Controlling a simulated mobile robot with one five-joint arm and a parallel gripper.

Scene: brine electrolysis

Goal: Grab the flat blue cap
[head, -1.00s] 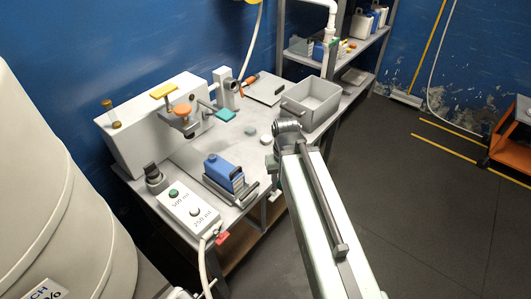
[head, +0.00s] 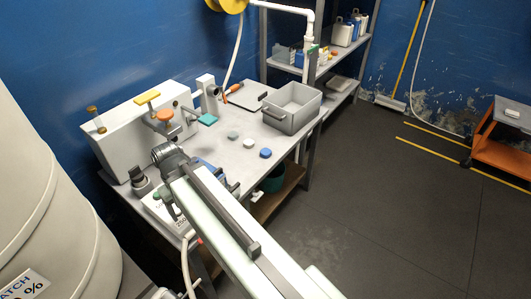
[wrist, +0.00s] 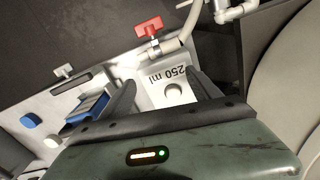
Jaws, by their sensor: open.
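The flat blue cap (head: 265,153) lies on the grey bench top near its front edge, below the grey bin. It also shows in the wrist view at the far left (wrist: 28,120). In the head view my arm hides most of the gripper.
A blue canister (wrist: 88,108) stands between the control box and the caps. The grey bin (head: 292,107) stands behind the cap. A red-handled valve (wrist: 149,27) is near the gripper.

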